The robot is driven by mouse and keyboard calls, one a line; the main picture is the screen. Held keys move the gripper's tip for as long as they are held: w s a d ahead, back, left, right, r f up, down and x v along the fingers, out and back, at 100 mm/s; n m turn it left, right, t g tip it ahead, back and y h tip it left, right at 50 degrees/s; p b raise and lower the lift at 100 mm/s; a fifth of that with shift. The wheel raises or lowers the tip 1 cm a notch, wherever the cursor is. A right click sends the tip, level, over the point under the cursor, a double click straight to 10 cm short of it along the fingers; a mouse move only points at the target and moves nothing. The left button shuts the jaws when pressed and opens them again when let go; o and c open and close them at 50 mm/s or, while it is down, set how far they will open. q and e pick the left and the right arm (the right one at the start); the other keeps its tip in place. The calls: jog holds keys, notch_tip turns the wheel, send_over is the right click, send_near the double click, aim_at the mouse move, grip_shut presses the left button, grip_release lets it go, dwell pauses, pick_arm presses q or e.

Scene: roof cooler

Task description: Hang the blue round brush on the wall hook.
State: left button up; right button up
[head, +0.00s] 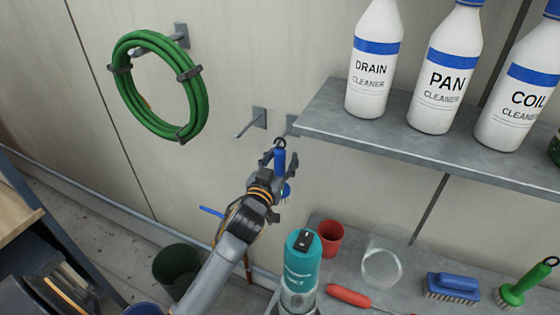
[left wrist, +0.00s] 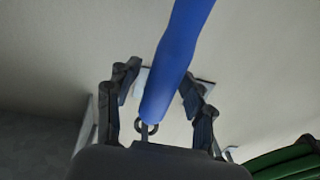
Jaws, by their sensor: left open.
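The blue round brush (head: 279,160) is upright below the left edge of the shelf, its dark ring at the top. Its blue handle also shows in the left wrist view (left wrist: 178,60), with the ring near its end. My left gripper (head: 279,166) is open around the handle, one finger on each side. A wall hook (head: 292,122) is just above the ring, partly hidden by the shelf; I cannot tell whether the ring is on it. Another wall hook (head: 255,120) to its left is bare. The brush's lower part is mostly hidden. My right gripper is not in view.
A green hose coil (head: 118,85) hangs at left. The shelf (head: 400,140) holds several white bottles (head: 440,80). Below are a teal bottle (head: 300,265), a red cup (head: 331,237), a clear glass (head: 382,265), a blue scrub brush (head: 453,287) and a green brush (head: 525,285).

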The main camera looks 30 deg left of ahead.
pick_arm(q)
jog(key=s+d, duration=0.1)
jog(key=s, duration=1.1)
jog(key=shift+d, duration=0.25)
